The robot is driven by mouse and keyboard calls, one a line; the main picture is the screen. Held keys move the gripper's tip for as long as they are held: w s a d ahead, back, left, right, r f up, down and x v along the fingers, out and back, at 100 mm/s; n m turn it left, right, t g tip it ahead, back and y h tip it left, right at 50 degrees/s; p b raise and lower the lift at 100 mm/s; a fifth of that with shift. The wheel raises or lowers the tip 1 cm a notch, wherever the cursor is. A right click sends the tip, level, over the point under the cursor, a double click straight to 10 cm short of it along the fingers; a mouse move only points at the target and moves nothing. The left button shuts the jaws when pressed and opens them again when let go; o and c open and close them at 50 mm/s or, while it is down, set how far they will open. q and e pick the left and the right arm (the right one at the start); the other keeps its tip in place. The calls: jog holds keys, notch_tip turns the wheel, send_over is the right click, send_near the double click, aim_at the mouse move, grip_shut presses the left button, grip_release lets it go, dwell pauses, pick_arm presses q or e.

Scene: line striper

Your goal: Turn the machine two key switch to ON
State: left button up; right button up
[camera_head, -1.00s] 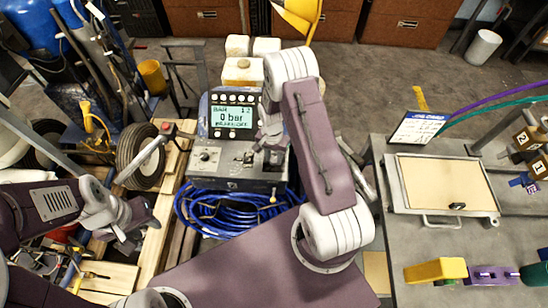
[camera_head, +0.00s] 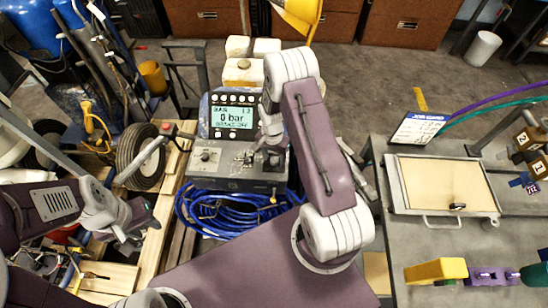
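A grey control box with a lit display (camera_head: 232,117) reading "0 bar" stands in the middle of the head view. Its lower panel (camera_head: 222,168) carries a round knob (camera_head: 205,155) at the left and small fittings near its middle. My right gripper (camera_head: 258,158) is pointed down at the right part of this panel and hides some of it. I cannot make out the key switch clearly, nor whether the gripper touches it or is open. My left gripper (camera_head: 138,217) hangs at the left, away from the panel; its finger opening is unclear.
A coiled blue hose (camera_head: 225,212) lies below the box. A wheel (camera_head: 140,157) and wooden pallet stand at left. A grey table (camera_head: 400,256) at right bears a framed board (camera_head: 445,186), a yellow-handled tool (camera_head: 436,271) and tags numbered 1 and 2 (camera_head: 522,138).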

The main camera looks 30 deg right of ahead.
notch_tip(320, 180, up, 9)
dwell(0.3)
jog(key=shift+w+a, duration=0.1)
notch_tip(320, 180, up, 6)
jog(key=t, duration=0.2)
send_over(273, 160)
jog(key=w+a, duration=0.1)
jog(key=a, duration=0.1)
notch_tip(273, 160, up, 3)
jog(key=s+a+n, duration=0.5)
jog(key=s+n, duration=0.5)
jog(key=s, duration=0.4)
jog(key=shift+f, duration=0.15)
